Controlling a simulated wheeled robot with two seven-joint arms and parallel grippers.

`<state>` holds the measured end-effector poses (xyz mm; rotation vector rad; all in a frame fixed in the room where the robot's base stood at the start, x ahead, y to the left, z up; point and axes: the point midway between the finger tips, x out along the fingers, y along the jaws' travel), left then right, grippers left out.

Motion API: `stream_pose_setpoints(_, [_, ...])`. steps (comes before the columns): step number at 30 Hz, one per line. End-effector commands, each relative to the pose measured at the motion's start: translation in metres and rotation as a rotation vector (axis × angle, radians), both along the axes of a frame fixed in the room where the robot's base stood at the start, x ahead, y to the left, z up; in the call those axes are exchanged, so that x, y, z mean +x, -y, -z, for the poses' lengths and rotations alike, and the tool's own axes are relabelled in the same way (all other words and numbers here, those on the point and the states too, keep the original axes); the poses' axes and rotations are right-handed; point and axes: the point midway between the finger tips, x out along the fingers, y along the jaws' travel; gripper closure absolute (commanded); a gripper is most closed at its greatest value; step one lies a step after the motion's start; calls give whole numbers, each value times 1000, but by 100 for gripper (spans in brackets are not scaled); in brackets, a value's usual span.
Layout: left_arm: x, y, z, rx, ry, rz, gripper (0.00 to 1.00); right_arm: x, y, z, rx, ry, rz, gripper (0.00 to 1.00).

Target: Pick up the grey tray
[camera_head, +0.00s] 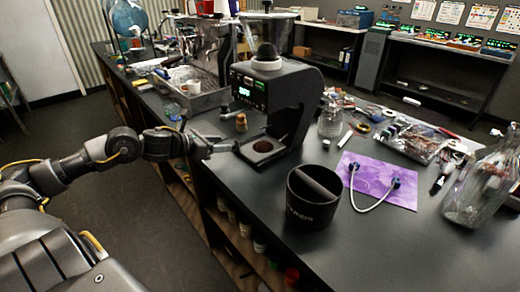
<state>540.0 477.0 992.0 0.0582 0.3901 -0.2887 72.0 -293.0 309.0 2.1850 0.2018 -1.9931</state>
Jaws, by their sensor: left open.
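A grey tray (203,104), shallow and metallic, sits at the front of the espresso machine at the back left of the counter. A white cup and some clutter lie in or by it. A second, darker tray (250,155) with a brown round patch forms the base of the black grinder (285,98). I cannot tell for certain which one is meant. My left gripper (231,145) reaches in from the left over the counter's edge. It is open and appears empty, its tips just left of the grinder's tray; whether they touch it is unclear. My right gripper is out of view.
A black knock box (300,212) stands on the counter (410,245) before the grinder. A purple mat (378,178) with a looped cable lies to its right. Glass bottles (480,190) and loose tools crowd the right side.

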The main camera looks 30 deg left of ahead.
Motion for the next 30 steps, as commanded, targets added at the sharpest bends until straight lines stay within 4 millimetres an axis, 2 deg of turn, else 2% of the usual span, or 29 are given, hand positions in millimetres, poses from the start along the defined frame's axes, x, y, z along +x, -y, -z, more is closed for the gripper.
stream_pose_setpoints(8, [14, 4, 4, -4, 4, -1, 53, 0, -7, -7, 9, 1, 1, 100])
stream_pose_setpoints(18, [43, 11, 19, -2, 2, -2, 53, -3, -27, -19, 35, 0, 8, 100])
stream_pose_setpoints(27, [45, 13, 23, -1, 0, 0, 53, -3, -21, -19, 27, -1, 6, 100])
stream_pose_setpoints(28, [45, 13, 23, -1, 0, 0, 54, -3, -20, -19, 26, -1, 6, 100])
stream_pose_setpoints(30, [45, 13, 23, -1, 0, 0, 63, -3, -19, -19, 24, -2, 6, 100])
